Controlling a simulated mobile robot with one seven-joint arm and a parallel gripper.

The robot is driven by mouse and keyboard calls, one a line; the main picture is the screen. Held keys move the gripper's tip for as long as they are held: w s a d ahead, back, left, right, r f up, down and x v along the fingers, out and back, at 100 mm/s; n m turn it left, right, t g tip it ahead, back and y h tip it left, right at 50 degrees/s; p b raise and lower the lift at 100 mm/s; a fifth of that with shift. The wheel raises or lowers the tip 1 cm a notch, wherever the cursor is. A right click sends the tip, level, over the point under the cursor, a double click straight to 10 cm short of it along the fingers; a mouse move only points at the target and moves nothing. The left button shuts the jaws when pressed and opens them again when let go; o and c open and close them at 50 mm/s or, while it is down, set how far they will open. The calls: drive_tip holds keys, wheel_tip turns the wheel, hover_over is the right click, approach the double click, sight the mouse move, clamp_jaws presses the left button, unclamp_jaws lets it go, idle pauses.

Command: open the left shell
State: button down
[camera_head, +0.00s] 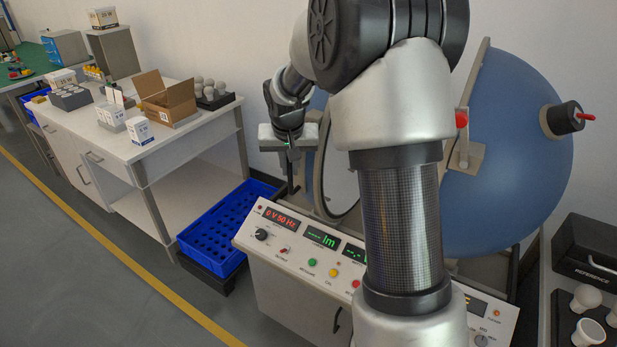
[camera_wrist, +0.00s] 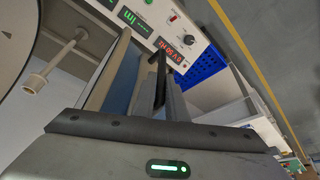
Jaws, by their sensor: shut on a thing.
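The large blue sphere (camera_head: 530,140) stands at the right behind my arm, its right shell with a grey flange edge. The left shell (camera_head: 318,101) is mostly hidden by my arm. Its pale rim and whitish inner face (camera_head: 340,175) show left of the arm, so it looks swung apart from the right shell. My gripper (camera_head: 290,141) is at the left shell's outer side. In the wrist view, my gripper (camera_wrist: 160,82) is shut on a dark upright handle (camera_wrist: 160,90), beside the shell's blue wall (camera_wrist: 125,82). How deep the grip is cannot be told.
A control console (camera_head: 300,245) with displays and buttons stands below the sphere. A blue crate (camera_head: 225,225) and a white bench (camera_head: 150,150) with boxes and bulbs are at the left. A black case (camera_head: 590,250) sits at the right. Floor is free at the lower left.

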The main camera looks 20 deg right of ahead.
drive_tip(key=shift+s+d, duration=0.1)
drive_tip(key=c, duration=2.1)
unclamp_jaws()
drive_tip(key=shift+r, duration=0.1)
drive_tip(key=v, duration=1.7)
drive_tip(key=shift+r, duration=0.25)
